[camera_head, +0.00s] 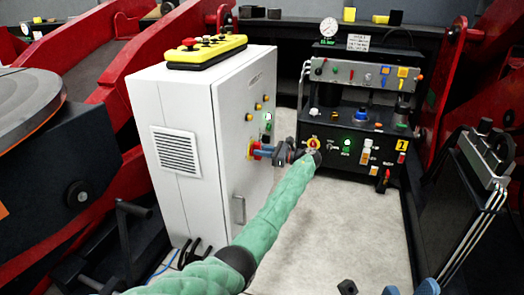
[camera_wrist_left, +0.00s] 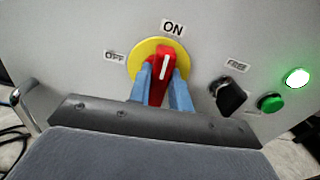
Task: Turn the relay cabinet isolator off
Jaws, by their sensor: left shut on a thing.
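The relay cabinet (camera_head: 186,110) is a white box in the head view, with the isolator on its right-hand face. In the left wrist view the isolator's red handle (camera_wrist_left: 163,68) sits on a yellow round plate (camera_wrist_left: 140,62). Its white line points up toward the ON label (camera_wrist_left: 172,28); the OFF label (camera_wrist_left: 115,56) is to the left. My left gripper (camera_wrist_left: 164,88) is shut on the red handle, one blue finger each side; it also shows in the head view (camera_head: 264,152). My right gripper (camera_head: 408,290) shows only blue fingertips, apart, at the bottom edge.
A black switch (camera_wrist_left: 230,95) and a lit green lamp (camera_wrist_left: 297,77) are right of the isolator. A yellow control pendant (camera_head: 207,52) lies on the cabinet. A black panel (camera_head: 352,150) with gauge and valves stands behind. Pale floor (camera_head: 330,220) is clear between.

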